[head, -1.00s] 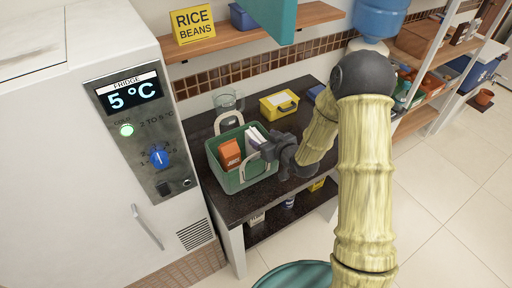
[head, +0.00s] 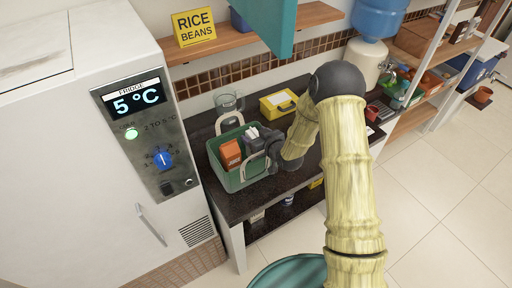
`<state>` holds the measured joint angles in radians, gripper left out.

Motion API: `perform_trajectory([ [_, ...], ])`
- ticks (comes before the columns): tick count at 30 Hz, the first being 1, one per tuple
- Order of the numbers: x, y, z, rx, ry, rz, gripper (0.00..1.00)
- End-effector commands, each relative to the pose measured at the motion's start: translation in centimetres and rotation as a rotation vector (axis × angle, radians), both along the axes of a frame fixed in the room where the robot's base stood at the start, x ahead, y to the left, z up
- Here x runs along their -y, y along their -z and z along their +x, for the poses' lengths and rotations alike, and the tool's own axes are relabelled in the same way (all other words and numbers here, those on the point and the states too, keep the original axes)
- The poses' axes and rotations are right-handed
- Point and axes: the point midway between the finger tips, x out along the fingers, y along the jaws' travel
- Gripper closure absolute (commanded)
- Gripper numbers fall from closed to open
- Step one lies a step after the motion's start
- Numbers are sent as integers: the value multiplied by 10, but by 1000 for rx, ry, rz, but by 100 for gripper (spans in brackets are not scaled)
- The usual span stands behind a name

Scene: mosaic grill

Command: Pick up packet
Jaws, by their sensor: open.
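An orange packet (head: 230,154) stands in a green basket (head: 232,183) on the dark counter beside the fridge. A white packet-like item (head: 253,137) stands next to it on the right in the basket. The task's word "packet" could fit either one. My gripper (head: 264,149) is at the right side of the basket, close to the white item. Its fingertips are small and partly hidden, and I cannot tell whether they touch anything. The basket's light handle shows in front of and behind the items.
The white fridge (head: 90,150) stands close on the left. A glass jug (head: 229,104) is behind the basket, and a yellow box (head: 278,103) is at the back of the counter. A shelf (head: 235,38) hangs above. A teal thing (head: 268,22) hangs over the counter.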

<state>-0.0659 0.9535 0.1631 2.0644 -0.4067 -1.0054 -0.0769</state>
Motion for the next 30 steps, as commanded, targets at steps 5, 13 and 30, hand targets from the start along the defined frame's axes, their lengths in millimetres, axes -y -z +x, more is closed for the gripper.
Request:
perform_trajectory([
  [5, 0, 0, 0, 0, 0, 0, 34],
  [13, 0, 0, 0, 0, 0, 0, 83],
  [30, 0, -6, 1, 4, 1, 1, 100],
])
